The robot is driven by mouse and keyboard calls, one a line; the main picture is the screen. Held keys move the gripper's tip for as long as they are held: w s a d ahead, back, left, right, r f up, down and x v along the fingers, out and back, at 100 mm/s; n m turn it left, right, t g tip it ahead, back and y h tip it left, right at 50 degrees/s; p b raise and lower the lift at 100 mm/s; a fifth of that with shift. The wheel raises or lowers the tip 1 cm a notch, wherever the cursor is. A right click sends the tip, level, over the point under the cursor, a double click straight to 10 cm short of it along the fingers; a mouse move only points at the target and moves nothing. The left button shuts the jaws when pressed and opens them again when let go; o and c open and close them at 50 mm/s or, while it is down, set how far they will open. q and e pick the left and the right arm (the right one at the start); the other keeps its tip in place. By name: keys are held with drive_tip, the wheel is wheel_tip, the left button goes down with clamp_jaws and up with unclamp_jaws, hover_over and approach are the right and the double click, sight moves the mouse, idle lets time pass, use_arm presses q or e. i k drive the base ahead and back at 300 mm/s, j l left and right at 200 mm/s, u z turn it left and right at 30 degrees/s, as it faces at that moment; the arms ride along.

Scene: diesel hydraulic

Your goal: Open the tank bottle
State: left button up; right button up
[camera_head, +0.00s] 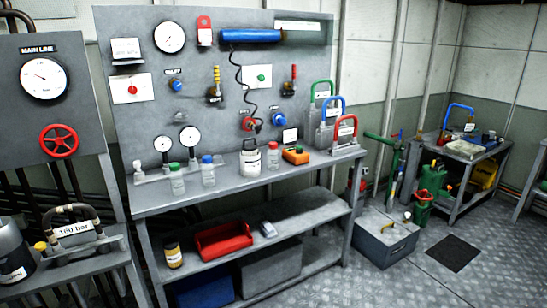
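No label that I can read says which container is the tank bottle. A white bottle with a dark cap (250,160) stands upright near the middle of the workbench top. A small clear bottle with a green cap (177,180) and one with a blue cap (208,172) stand upright to its left. A slim white bottle with a red top (272,156) stands just to its right. All their caps appear to be on. Neither of my grippers shows in the head view.
The workbench (190,196) has a gauge panel (210,110) behind it. An orange device (295,155) and coloured-handled blocks (325,120) stand on its right. A red tray (224,240) lies on the shelf below. A grey box (385,245) sits on the floor.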

sight(272, 154)
drive_tip(key=i, duration=0.75)
drive_tip(key=i+j+z, duration=0.15)
drive_tip(key=i, duration=0.6)
